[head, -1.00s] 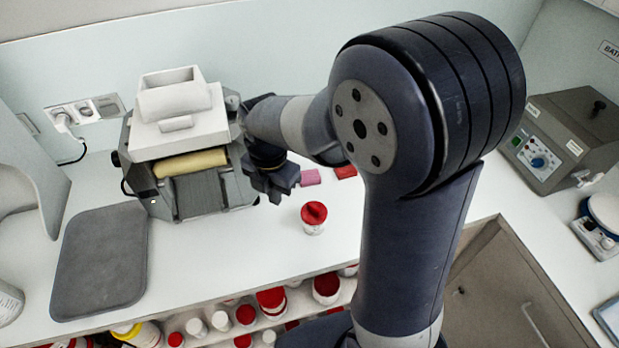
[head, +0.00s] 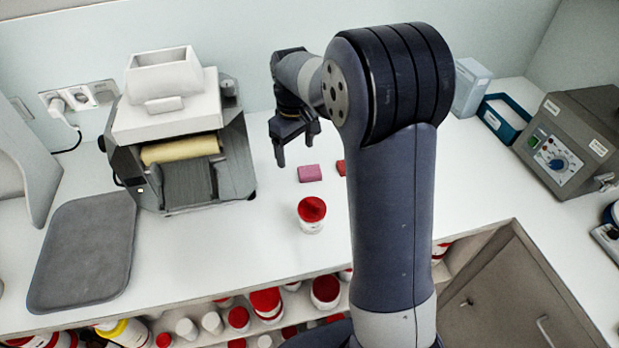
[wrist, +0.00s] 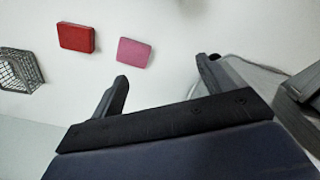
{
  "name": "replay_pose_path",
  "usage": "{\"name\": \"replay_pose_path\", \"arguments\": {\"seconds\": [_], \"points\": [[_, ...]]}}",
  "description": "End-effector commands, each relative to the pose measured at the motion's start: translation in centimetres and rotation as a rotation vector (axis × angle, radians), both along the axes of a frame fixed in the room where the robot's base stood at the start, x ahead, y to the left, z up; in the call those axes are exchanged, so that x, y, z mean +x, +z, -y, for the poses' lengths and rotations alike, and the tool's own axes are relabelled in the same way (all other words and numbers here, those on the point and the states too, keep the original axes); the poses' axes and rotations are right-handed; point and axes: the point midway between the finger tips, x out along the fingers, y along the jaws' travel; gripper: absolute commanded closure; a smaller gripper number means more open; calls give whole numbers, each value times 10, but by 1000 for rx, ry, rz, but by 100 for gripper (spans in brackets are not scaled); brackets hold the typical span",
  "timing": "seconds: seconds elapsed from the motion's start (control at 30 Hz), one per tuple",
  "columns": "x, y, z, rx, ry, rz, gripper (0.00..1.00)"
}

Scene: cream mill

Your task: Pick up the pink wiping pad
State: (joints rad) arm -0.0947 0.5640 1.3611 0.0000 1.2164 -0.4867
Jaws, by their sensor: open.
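The pink wiping pad (head: 310,173) lies flat on the white counter, to the right of the roller mill. It also shows in the wrist view (wrist: 134,52), just beyond the fingertips and toward the left one. My gripper (head: 296,150) hangs above the counter, close behind and left of the pad, open and empty. Its two spread fingers show in the wrist view (wrist: 165,75), apart from the pad.
A red pad (head: 341,168) lies right of the pink one, partly hidden by my arm. The roller mill (head: 180,150) stands left. A grey mat (head: 85,255) lies at the left. A wire basket (wrist: 20,70) shows in the wrist view.

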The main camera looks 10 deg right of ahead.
Motion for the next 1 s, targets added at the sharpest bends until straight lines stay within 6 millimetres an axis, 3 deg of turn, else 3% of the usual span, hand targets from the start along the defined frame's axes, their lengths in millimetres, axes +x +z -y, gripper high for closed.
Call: {"name": "replay_pose_path", "arguments": {"seconds": [0.13, 0.33, 0.47, 0.73, 1.0], "points": [[19, -12, 19, 0, -314, 0, 15], [33, -16, 35, 0, -581, 0, 15], [35, -19, 38, 0, -646, -1, 15], [35, -57, 39, -2, -654, -5, 15], [33, -80, 41, -2, -653, -5, 15]]}}
